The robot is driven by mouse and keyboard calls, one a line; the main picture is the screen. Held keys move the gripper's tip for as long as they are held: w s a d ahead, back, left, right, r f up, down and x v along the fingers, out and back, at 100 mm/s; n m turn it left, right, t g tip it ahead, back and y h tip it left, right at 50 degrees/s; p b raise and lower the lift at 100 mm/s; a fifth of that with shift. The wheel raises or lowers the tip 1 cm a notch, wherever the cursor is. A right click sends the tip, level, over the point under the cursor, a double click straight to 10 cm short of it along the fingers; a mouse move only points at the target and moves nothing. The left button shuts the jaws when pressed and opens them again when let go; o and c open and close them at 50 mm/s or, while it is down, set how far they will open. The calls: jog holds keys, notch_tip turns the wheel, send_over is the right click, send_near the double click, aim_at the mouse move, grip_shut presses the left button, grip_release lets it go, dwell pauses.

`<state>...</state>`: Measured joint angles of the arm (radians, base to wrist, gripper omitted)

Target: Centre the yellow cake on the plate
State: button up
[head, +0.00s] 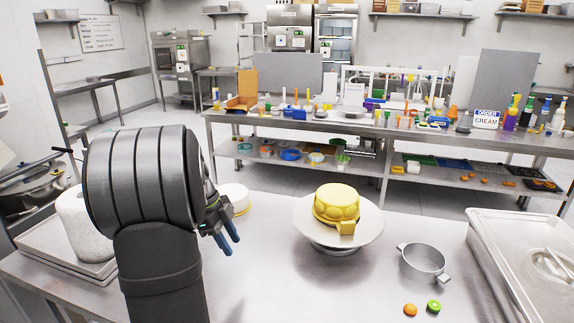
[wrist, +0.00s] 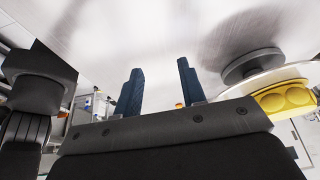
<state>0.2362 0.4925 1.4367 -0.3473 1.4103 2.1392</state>
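The yellow cake (head: 337,202) is a round, scalloped form with a small block-like piece at its front. It sits upright on the round pale plate (head: 371,226), which stands on a short pedestal. The cake appears a little toward the far side, with more bare plate at the front. My gripper (head: 228,237) is left of the plate, apart from it and empty. In the wrist view its two blue fingers (wrist: 160,75) stand apart with nothing between them. The cake (wrist: 287,100) and plate (wrist: 262,82) show at the right edge there, the cake partly cut off.
A white round item with a yellowish base (head: 236,198) stands behind my gripper. Right of the plate are a metal pan (head: 424,260), an orange piece (head: 410,310), a green piece (head: 434,306) and a large steel tray (head: 500,235). The counter between gripper and plate is clear.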

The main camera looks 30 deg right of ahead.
jog(key=d+r+n, duration=0.1)
jog(key=d+r, duration=0.5)
jog(key=d, duration=0.6)
jog(key=n+t, duration=0.1)
jog(key=n, duration=0.2)
send_near(348, 222)
jog(key=shift+h, duration=0.4)
jog(key=x, duration=1)
jog(key=shift+a+f, duration=0.2)
jog(key=shift+a, duration=0.05)
jog(key=shift+c, duration=0.3)
grip_shut()
